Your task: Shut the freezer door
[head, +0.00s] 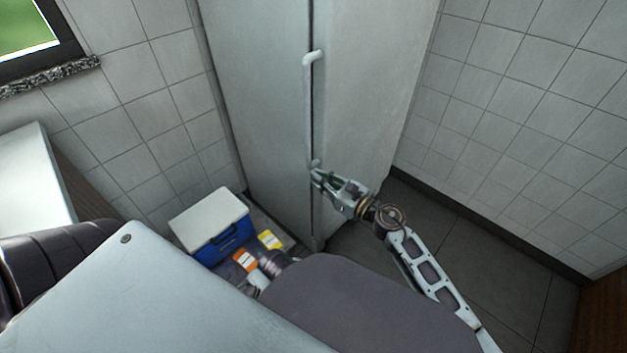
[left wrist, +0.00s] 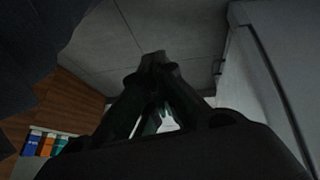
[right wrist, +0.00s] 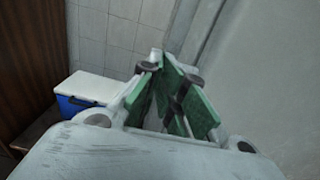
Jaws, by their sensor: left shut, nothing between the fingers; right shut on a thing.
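The freezer (head: 365,90) is a tall pale cabinet in the middle of the head view. Its long white handle (head: 307,105) runs vertically beside a dark seam between two panels. I cannot tell from this angle whether the door stands slightly ajar. My right gripper (head: 315,178) is at the handle's lower end and shut on it. In the right wrist view, its green-padded fingers (right wrist: 168,88) are beside the pale panel, and the grip itself is partly hidden. My left gripper (left wrist: 154,62) is shut and empty in the dark left wrist view, away from the handle.
A blue cooler with a white lid (head: 212,222) stands left of the freezer. A pale counter (head: 30,180) is at the far left. Tiled walls (head: 530,110) flank the freezer. Dark floor (head: 480,245) is clear at the right. Several coloured objects (left wrist: 42,143) show low in the left wrist view.

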